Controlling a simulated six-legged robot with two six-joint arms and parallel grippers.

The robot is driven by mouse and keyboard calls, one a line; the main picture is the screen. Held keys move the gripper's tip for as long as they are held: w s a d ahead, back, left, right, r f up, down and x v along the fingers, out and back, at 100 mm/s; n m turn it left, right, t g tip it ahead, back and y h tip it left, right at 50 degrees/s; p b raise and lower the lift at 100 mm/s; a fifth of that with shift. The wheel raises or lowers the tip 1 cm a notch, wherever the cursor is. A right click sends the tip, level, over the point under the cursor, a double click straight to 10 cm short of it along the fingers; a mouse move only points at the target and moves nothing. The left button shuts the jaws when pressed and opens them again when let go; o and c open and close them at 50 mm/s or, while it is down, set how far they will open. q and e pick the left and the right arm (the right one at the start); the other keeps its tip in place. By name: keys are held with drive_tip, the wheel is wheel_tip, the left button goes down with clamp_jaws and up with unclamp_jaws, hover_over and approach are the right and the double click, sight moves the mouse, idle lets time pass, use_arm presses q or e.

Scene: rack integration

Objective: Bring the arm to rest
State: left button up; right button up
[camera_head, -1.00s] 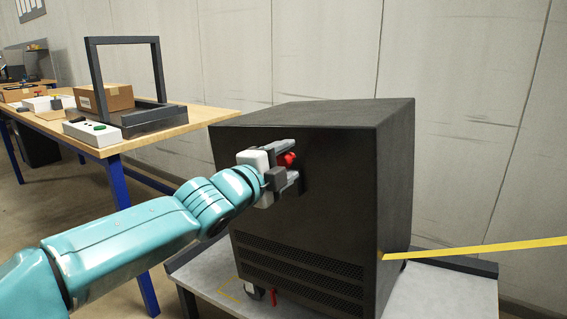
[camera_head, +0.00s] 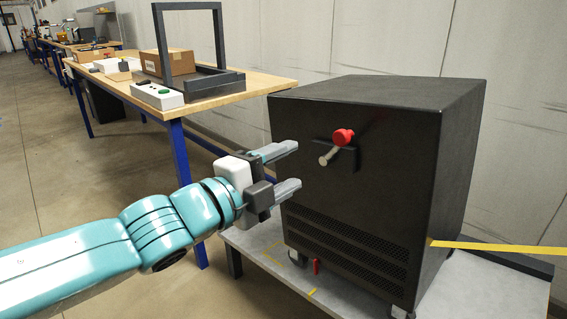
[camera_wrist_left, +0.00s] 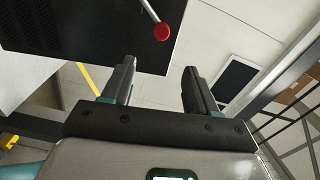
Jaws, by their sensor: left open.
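My left gripper (camera_head: 290,168) is open and empty, left of the front face of a black cabinet (camera_head: 355,185). A lever with a red knob (camera_head: 343,137) and a pale metal rod sticks out of that face, to the right of the fingertips and apart from them. In the left wrist view, my left gripper's two fingers (camera_wrist_left: 157,80) are spread with nothing between them. The red knob (camera_wrist_left: 162,32) shows beyond them, near the dark cabinet (camera_wrist_left: 95,30). My right gripper is in neither view.
The cabinet stands on a low grey platform (camera_head: 262,262) with yellow marks. A wooden workbench (camera_head: 262,85) at the back left holds a dark frame (camera_head: 222,45), a cardboard box (camera_head: 165,62) and a white box with a green button (camera_head: 157,96). A yellow strip (camera_head: 500,247) runs right. Open floor lies left.

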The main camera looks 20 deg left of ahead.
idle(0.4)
use_arm(q)
drive_tip(key=w+d+f+n+g, duration=0.1)
drive_tip(key=w+f+g, duration=0.1)
drive_tip(key=f, duration=0.8)
drive_tip(key=w+d+f+n+g+y, duration=0.1)
drive_tip(key=f+g, duration=0.2)
drive_tip(key=f, duration=0.7)
drive_tip(key=w+d+f+n+g, duration=0.1)
drive_tip(key=w+f+n+g, duration=0.1)
drive_tip(key=f, duration=0.8)
drive_tip(key=s+d+f+n+g, duration=0.1)
drive_tip(key=s+f+n+g, duration=0.15)
drive_tip(key=f, duration=0.35)
drive_tip(key=s+d+f+n+g, duration=0.1)
drive_tip(key=s+f, duration=0.2)
drive_tip(key=f, duration=0.4)
drive_tip(key=s+d+f+n+g+y, duration=0.1)
drive_tip(key=s+f+n+g, duration=0.2)
drive_tip(key=s+f+n, duration=0.5)
drive_tip(key=s+d+f+n+g, duration=0.25)
drive_tip(key=s+f+n, duration=0.25)
drive_tip(key=s+f, duration=0.45)
wheel_tip(320, 180, up, 30)
drive_tip(key=s+n+p, duration=0.1)
drive_tip(key=p, duration=2.7)
drive_tip(key=shift+a+n+g, duration=0.3)
drive_tip(key=shift+a+n, duration=0.05)
drive_tip(key=shift+a, duration=0.1)
